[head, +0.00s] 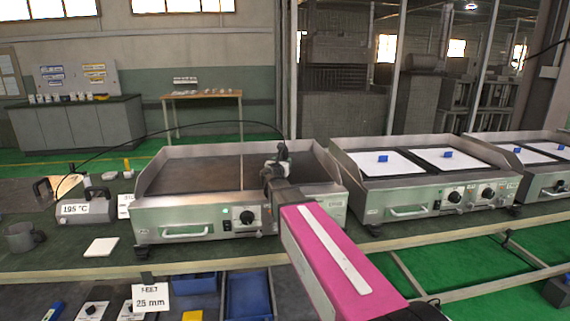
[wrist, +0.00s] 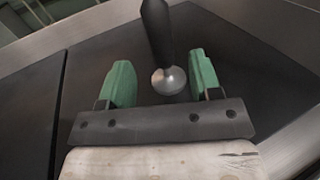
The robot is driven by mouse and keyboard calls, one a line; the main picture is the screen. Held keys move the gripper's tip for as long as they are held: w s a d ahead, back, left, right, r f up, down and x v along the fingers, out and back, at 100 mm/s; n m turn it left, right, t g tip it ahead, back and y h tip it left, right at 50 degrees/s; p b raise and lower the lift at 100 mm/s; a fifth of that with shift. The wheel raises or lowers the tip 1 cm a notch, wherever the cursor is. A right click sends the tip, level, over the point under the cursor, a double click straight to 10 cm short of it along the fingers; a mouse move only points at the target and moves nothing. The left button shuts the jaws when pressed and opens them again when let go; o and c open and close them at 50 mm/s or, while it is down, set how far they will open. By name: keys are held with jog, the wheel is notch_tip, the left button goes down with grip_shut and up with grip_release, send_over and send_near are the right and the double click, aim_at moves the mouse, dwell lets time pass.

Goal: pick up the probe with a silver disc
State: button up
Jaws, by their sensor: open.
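The probe shows in the wrist view as a black handle (wrist: 157,30) ending in a round silver disc (wrist: 169,81). It stands over the dark griddle plate (wrist: 225,70), with the disc end down between my fingers. My gripper (wrist: 160,68) is open, with one green finger on each side of the probe and a visible gap on both sides. In the head view my gripper (head: 272,170) is over the right part of the nearest griddle (head: 195,175). The probe (head: 283,150) is small there and partly hidden by my gripper.
A black cable (head: 165,131) arcs from the probe area to a meter (head: 98,207) labelled 195 °C at the left. A second griddle (head: 420,205) with white sheets and blue blocks stands to the right. A white tile (head: 101,247) lies at front left.

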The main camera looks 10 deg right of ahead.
aim_at(284, 158)
jog(key=shift+x, duration=3.1)
jog(key=shift+s+r, duration=0.1)
jog(key=shift+r, duration=0.05)
grip_shut()
